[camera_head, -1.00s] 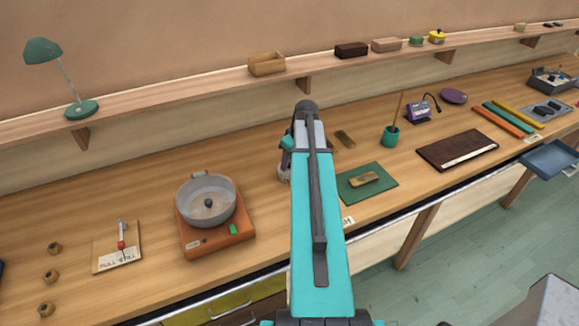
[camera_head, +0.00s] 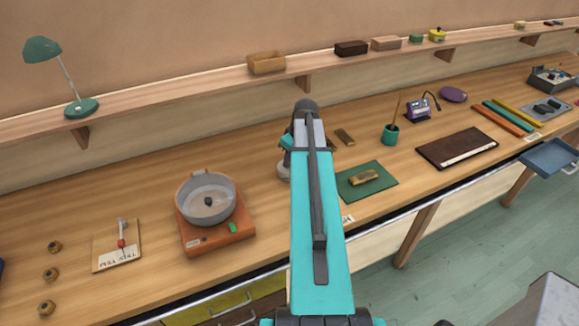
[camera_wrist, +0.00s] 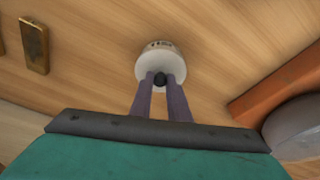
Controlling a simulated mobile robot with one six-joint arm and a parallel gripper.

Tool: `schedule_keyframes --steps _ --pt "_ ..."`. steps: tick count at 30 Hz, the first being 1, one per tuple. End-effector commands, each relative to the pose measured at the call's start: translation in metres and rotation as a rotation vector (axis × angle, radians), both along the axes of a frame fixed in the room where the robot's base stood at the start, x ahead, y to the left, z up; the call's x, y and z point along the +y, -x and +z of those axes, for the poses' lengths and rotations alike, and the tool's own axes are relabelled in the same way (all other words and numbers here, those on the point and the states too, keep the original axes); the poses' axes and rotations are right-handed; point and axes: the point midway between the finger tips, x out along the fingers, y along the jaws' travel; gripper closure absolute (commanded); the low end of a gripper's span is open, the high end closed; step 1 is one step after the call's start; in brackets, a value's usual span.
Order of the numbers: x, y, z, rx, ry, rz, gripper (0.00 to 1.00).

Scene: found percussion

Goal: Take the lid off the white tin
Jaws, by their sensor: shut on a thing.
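The white tin (camera_wrist: 168,46) stands on the bench in the wrist view, with dark lettering on its far side. Its pale round lid (camera_wrist: 147,68) has a black knob (camera_wrist: 160,80). My gripper (camera_wrist: 160,82) is shut on the knob, one finger on each side. I cannot tell whether the lid is seated on the tin or raised a little. In the head view my arm hides most of the tin, and only a pale edge (camera_head: 284,172) shows left of the arm. My fingertips are hidden there.
An orange scale with a grey pan (camera_head: 207,198) stands left of the tin. A green mat (camera_head: 380,190) with a brass block lies to the right. A brass bar (camera_wrist: 34,46) lies nearby. A shelf (camera_head: 210,92) runs along the wall. The bench between scale and arm is clear.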

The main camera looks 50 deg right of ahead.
Motion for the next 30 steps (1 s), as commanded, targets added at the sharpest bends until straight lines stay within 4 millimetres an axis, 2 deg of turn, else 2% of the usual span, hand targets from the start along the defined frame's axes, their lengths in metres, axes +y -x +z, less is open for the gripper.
schedule_keyframes --steps 14,27,30 --pt "0.000 0.000 0.006 -0.001 0.001 0.000 1.00" --pt "0.000 -0.001 0.034 -0.001 0.001 0.001 1.00" --pt "0.005 0.012 0.034 0.000 0.001 -0.001 1.00"
